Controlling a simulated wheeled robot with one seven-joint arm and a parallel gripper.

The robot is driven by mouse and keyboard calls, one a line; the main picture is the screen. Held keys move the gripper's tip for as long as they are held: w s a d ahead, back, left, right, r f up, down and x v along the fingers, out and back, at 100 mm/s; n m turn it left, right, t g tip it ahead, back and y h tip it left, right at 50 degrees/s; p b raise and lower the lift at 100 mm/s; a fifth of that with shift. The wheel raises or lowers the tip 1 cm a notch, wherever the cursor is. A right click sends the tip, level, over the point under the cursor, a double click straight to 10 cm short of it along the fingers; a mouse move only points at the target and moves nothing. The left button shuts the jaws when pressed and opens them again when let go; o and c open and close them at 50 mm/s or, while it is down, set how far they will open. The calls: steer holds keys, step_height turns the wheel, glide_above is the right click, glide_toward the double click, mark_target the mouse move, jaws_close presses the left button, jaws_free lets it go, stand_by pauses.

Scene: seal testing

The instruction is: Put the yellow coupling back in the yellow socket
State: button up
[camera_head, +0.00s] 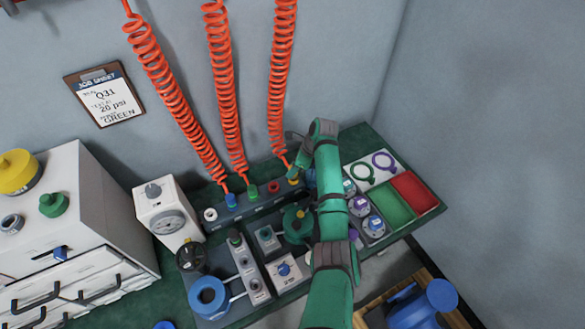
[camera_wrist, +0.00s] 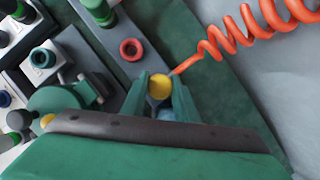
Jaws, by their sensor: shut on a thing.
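The yellow coupling (camera_wrist: 160,87) is between the two green fingers of my gripper (camera_wrist: 161,93) in the wrist view, with an orange coiled hose (camera_wrist: 235,38) running to it. My gripper is shut on the coupling. In the head view the yellow coupling (camera_head: 293,181) shows at the foot of the right coiled hose (camera_head: 281,85), beside my arm. It is over or at the right part of the grey socket rail (camera_head: 240,212). The yellow socket is not clearly seen; the coupling and fingers may cover it. I cannot tell whether the coupling is seated.
An empty red socket ring (camera_wrist: 131,48) lies beside my gripper on the rail. The green coupling (camera_head: 252,190) and blue coupling (camera_head: 231,200) stand further left with their hoses. A green clamp-like device (camera_head: 297,222) and small switch boxes crowd the bench in front.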

steer(key=shift+f, duration=0.7)
steer(key=o, duration=1.2)
steer(key=shift+w, duration=0.1)
steer(key=shift+d+r, duration=0.1)
steer(key=shift+r, duration=0.25)
steer(key=v, duration=1)
steer(key=shift+d, duration=0.1)
